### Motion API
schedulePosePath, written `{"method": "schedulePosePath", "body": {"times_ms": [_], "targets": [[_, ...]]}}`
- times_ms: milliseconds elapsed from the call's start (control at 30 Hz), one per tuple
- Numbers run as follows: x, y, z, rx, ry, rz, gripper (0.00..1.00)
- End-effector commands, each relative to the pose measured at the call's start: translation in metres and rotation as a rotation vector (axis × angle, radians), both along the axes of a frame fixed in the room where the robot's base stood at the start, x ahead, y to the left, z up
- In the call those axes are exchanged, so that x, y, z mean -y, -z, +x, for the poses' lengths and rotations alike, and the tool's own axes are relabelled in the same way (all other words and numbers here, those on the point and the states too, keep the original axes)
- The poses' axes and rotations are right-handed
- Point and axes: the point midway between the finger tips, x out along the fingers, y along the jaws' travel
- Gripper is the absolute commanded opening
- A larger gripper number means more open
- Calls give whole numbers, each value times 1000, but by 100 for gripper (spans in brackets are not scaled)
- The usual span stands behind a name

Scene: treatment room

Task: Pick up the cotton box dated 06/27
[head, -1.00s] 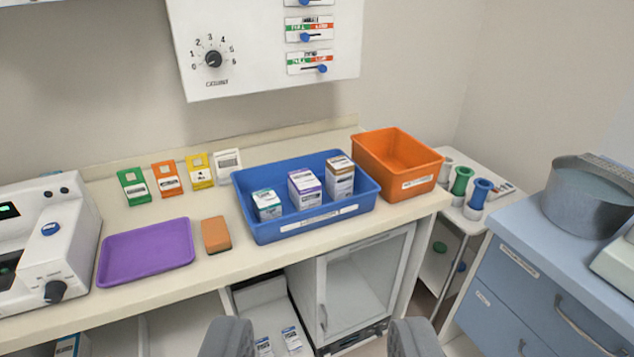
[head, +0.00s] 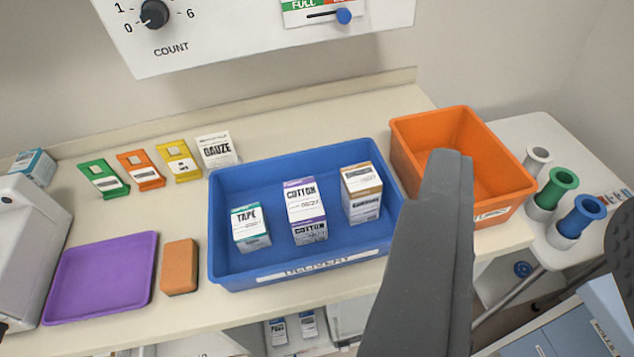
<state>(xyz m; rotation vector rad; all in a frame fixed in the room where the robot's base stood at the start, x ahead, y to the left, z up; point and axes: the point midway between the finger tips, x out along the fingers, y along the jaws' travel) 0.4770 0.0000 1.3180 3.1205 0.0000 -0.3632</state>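The cotton box (head: 305,208), white with a purple band, stands upright in the middle of the blue tray (head: 240,276). Its label reads COTTON and a date that looks like 06/27. A tape box (head: 250,227) with a green band stands to its left, and a box with a brown band (head: 361,193) to its right, both apart from it. My gripper (head: 535,205) is open and empty. One grey finger rises in front of the tray's right end; what looks like the other is cut off at the right edge.
An orange bin (head: 408,140) stands right of the tray. Green and blue spools (head: 588,210) stand on a white side table. A purple tray (head: 98,280), an orange block (head: 179,268) and several colored cards (head: 140,170) lie left. A wall panel (head: 230,25) hangs above.

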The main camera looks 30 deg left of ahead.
Motion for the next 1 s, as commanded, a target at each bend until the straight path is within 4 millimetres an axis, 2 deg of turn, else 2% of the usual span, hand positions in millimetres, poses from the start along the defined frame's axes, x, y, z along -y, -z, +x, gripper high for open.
{"method": "schedulePosePath", "body": {"times_ms": [300,467,567,667,767,867,1000], "targets": [[0,0,0,0,0,0,36],[2,1,9,6,15,-10,80],[5,8,33,19,48,-40,80],[7,19,68,52,79,-91,80],[1,39,106,90,75,-153,80],[-13,67,138,116,23,-207,80],[-44,122,168,112,-118,-241,80]]}}
